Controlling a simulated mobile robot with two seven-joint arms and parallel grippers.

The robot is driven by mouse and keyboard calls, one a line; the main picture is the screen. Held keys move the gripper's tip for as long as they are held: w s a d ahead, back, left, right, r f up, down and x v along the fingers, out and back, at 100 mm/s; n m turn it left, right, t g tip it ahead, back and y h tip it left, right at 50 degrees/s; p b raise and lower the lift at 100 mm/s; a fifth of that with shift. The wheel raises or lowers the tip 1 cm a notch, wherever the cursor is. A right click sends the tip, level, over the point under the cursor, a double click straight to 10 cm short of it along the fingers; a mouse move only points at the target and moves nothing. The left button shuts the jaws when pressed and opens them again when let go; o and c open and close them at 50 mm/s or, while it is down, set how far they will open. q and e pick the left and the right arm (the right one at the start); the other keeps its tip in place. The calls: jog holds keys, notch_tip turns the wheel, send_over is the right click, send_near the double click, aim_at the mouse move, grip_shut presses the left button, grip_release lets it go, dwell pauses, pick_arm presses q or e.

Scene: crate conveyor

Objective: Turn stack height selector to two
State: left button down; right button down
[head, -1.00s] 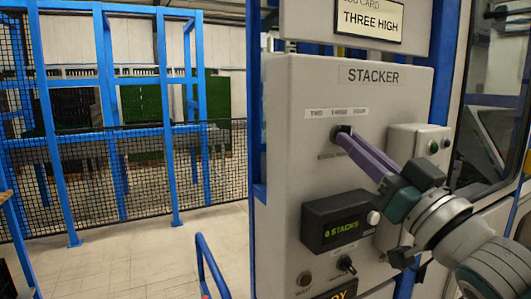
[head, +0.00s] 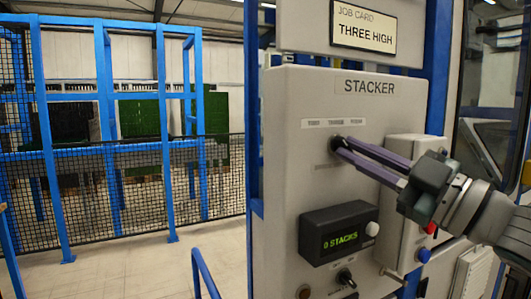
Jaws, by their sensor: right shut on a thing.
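The stack height selector (head: 336,143) is a small dark knob on the grey STACKER panel (head: 290,165). A label strip (head: 336,123) with several small, blurred words sits above it. My right gripper (head: 340,146) comes in from the right, its purple fingers shut on the knob. The fingers hide most of the knob, so I cannot tell where it points. A job card (head: 364,25) above the panel reads THREE HIGH. My left gripper is not in view.
A display (head: 340,238) reading 0 STACKS sits below the selector, with another dark knob (head: 346,278) under it. A box with red and blue buttons (head: 424,255) is at the right.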

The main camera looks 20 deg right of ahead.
jog(key=shift+n, duration=0.4)
jog(key=c, duration=0.9)
grip_release()
jog(key=shift+w+r, duration=0.1)
jog(key=b+v, duration=0.3)
jog(key=v, duration=0.7)
